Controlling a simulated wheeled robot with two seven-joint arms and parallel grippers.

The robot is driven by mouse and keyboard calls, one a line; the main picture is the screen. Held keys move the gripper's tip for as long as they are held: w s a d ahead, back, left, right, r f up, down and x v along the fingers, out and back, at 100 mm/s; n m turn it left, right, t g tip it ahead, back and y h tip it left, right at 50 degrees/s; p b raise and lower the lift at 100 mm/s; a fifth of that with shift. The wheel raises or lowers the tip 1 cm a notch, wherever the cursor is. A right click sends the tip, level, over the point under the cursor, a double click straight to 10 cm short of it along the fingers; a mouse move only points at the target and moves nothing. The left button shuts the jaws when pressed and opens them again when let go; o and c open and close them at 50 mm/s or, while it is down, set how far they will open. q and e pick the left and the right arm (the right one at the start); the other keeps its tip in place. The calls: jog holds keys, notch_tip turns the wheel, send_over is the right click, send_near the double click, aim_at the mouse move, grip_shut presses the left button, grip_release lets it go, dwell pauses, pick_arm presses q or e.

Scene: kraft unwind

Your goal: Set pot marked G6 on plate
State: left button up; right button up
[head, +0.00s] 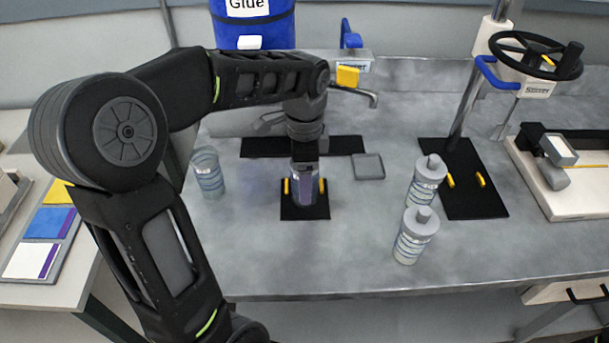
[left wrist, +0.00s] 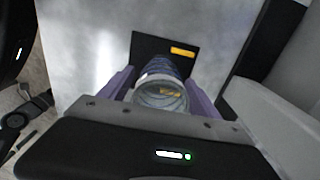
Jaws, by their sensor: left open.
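My left gripper (head: 305,180) points down at the black plate (head: 305,213) with yellow bars in the middle of the bench. It is open, with its purple fingers on either side of a clear, blue-banded pot (left wrist: 162,95), which shows no lid. The pot stands upright on the plate (left wrist: 148,45), seen from above in the left wrist view. I cannot tell whether the fingers touch it. In the head view the gripper mostly hides this pot. I can read no G6 mark on any pot. My right gripper is not in view.
A lidless pot (head: 208,174) stands left of the plate. Two lidded pots (head: 426,180) (head: 413,238) stand to the right. A small grey tray (head: 369,167) lies behind. A handwheel press (head: 537,55) stands over another black mat (head: 470,200). The front middle bench is clear.

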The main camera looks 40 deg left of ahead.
pick_arm(q)
jog(key=shift+r, duration=0.15)
notch_tip(320, 180, up, 12)
jog(key=p, duration=0.3)
